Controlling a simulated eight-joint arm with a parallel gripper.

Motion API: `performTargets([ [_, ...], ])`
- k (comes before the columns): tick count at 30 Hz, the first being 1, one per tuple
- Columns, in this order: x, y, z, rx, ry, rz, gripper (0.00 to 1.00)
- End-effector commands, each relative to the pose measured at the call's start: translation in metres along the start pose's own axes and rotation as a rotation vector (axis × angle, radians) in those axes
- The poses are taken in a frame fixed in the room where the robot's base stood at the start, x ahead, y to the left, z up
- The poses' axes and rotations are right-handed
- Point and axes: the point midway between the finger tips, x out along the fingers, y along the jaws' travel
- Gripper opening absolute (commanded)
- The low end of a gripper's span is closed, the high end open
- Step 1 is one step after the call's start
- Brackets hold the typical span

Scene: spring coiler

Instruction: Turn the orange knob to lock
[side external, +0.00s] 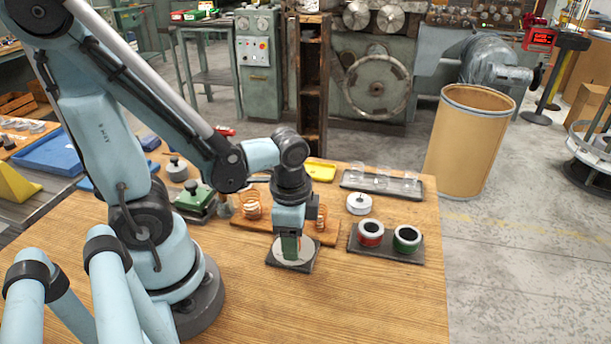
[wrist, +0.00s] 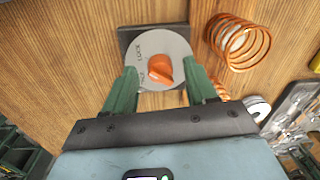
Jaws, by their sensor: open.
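The orange knob (wrist: 159,70) sits at the middle of a round light-grey dial plate (wrist: 177,48) in the wrist view. The dial has dark lettering reading LOCK on its upper left and more lettering lower left, partly hidden by the knob. The plate is on a dark square base (wrist: 140,35). My gripper (wrist: 160,80) is open, with one green finger on each side of the knob. Whether the fingers touch it I cannot tell. In the side view my gripper (side external: 291,258) points down over the dial plate (side external: 292,263), and the knob is mostly hidden there.
Copper springs (wrist: 238,42) stand close to the dial. A dark tray with red (side external: 371,233) and green (side external: 407,238) ringed pieces lies to the right in the side view. A white round piece (side external: 359,204) stands behind it. The table front is clear.

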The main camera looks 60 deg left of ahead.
Motion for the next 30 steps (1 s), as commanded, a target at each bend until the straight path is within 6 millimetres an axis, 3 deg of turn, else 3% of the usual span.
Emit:
performTargets([
  [30, -0.095, 0.001, 0.001, 0.002, 0.000, 0.000, 0.56],
])
